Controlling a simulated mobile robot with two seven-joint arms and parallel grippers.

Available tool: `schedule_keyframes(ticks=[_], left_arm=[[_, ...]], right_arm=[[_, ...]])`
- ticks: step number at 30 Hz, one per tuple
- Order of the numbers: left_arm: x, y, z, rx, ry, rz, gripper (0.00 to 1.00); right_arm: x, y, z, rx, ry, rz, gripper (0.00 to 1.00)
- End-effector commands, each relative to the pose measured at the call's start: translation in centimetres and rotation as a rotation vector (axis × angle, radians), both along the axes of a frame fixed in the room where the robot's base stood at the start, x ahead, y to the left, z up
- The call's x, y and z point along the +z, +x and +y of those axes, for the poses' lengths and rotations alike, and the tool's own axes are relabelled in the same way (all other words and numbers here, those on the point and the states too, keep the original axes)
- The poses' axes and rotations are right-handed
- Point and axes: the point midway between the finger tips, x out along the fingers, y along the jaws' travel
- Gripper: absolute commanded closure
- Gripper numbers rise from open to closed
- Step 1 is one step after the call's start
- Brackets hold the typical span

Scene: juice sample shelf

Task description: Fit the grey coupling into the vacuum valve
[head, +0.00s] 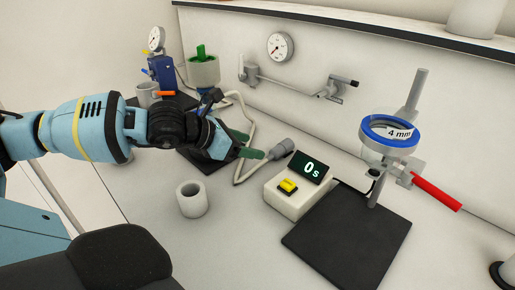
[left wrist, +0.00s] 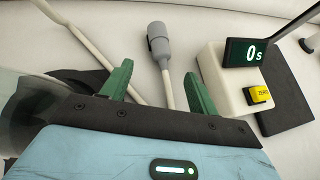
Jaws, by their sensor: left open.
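The grey coupling (head: 281,149) sits on the end of a white hose lying on the bench. It also shows in the left wrist view (left wrist: 158,42), just beyond the fingertips. My left gripper (head: 246,145) is open, with green fingers. In the left wrist view the hose runs between the spread fingers (left wrist: 158,74), and nothing is clamped. What looks like the vacuum valve (head: 335,88) is on the wall pipe behind, with a dark-tipped handle. Its opening is too small to make out. My right gripper is not in view.
A timer box (head: 298,186) with a yellow button and "0s" display stands right of the coupling. A grey cup (head: 192,199) stands in front of the gripper. A stand with a blue "4 mm" ring (head: 374,122) is at right. A green-topped vessel (head: 203,72) is behind the arm.

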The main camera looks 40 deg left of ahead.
Motion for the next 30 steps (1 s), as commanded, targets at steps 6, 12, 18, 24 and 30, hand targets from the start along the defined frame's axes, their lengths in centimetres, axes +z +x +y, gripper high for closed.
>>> schedule_keyframes(ticks=[6,12,18,24,30], left_arm=[[0.1,0.3,-0.2,0.0,-0.003,-0.004,0.4],[-0.9,1.8,-0.8,-0.001,-0.006,-0.004,0.4],[-2.2,3.9,-1.6,-0.001,-0.005,-0.005,0.4],[-3.9,5.7,-2.3,0.0,-0.005,0.001,0.4],[-4.4,6.8,-2.7,0.0,-0.003,-0.001,0.4]], right_arm=[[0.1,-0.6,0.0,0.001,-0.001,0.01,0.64],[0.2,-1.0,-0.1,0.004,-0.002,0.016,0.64],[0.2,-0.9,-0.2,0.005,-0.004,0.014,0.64],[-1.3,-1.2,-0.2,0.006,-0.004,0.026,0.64],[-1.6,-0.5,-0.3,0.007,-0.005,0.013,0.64]])
